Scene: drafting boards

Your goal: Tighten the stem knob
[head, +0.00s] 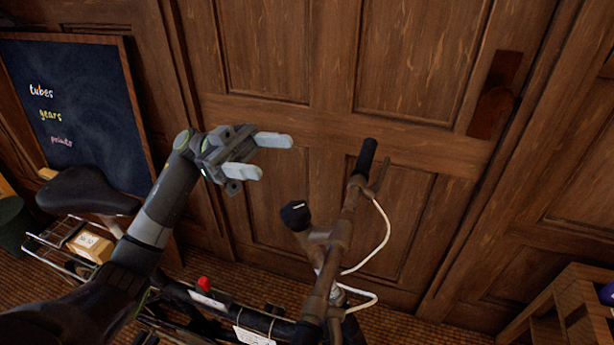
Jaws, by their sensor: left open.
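A bicycle stands below me, its brown handlebar (340,240) running up toward the door. The dark stem knob (295,214), with a small white mark on top, sits at the head of the stem, left of the handlebar. My left gripper (268,156) is open and empty, its two pale fingers pointing right. In the picture it is above and to the left of the knob, apart from it. My right gripper is not in view.
A black grip (366,157), brake lever and white cable (384,235) are close right of the knob. A saddle (88,190), a chalkboard (75,110) and a rack with a small box (92,246) are at left. A wooden door (330,115) stands behind; a wooden stool (568,305) is at lower right.

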